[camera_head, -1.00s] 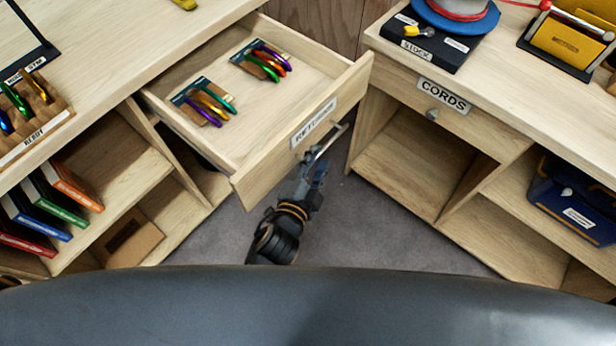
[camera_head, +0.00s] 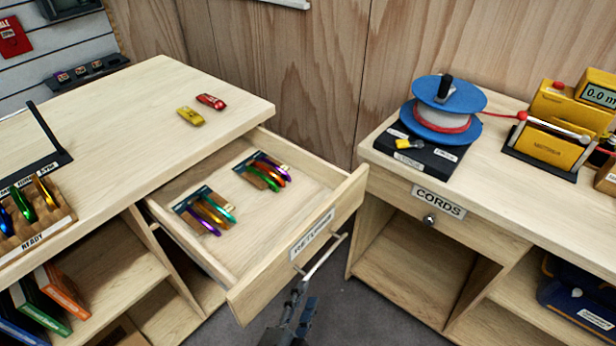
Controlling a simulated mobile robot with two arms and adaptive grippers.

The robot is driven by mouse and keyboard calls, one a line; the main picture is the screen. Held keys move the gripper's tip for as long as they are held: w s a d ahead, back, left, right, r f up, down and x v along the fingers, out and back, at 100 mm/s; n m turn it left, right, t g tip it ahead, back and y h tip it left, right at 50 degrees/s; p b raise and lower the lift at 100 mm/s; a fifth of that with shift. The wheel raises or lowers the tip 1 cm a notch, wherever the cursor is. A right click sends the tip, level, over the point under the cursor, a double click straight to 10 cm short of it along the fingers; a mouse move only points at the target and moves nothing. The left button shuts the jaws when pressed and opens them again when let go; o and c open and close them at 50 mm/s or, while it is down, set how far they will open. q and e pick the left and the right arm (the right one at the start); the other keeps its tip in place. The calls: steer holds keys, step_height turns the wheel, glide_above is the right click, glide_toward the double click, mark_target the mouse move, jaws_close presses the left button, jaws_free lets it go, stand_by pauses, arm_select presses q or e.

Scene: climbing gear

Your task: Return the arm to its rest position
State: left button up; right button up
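My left gripper (camera_head: 301,304) shows at the bottom centre, just below the bar handle (camera_head: 325,256) of the open drawer (camera_head: 270,284) labelled RETURNS. It is dark, small and partly cut off by the picture's lower edge. I cannot tell whether its fingers are apart or closed, or whether they touch the handle. My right gripper is not in view.
Two groups of coloured carabiners (camera_head: 205,211) (camera_head: 263,171) lie in the drawer. Red and yellow pieces (camera_head: 211,101) (camera_head: 190,116) lie on the left counter (camera_head: 150,85). The CORDS cabinet (camera_head: 438,207) stands to the right, with a blue spool (camera_head: 450,97) on top. Grey floor shows between the cabinets.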

arm_select(q)
steer(key=s+a+f+n+g+y, duration=0.1)
steer(key=s+a+f+n+g, duration=0.15)
steer(key=f, duration=0.75)
steer(key=s+a+f+n+g+y, duration=0.1)
steer(key=s+a+f+g, duration=0.2)
steer(key=f, duration=0.8)
steer(key=s+a+f+n+g, duration=0.2)
steer(key=s+a+f, duration=0.15)
steer(key=f, duration=0.65)
steer(key=s+a+f+n+g+y, duration=0.1)
steer(key=s+a+f+n+g, duration=0.1)
steer(key=s+a+f, duration=0.2)
steer(key=s+a+f+n+g+y, duration=0.1)
steer(key=s+a+f+n+g, duration=0.1)
steer(key=s+f, duration=0.4)
steer(key=s+a+f+n+g+y, duration=0.1)
steer(key=s+a+f+n+g, duration=0.1)
steer(key=s+a, duration=0.5)
steer(key=s+f+n, duration=0.1)
steer(key=s+f, duration=0.1)
steer(key=s, duration=0.1)
steer(key=shift+s+f, duration=0.3)
steer(key=shift+f, duration=0.1)
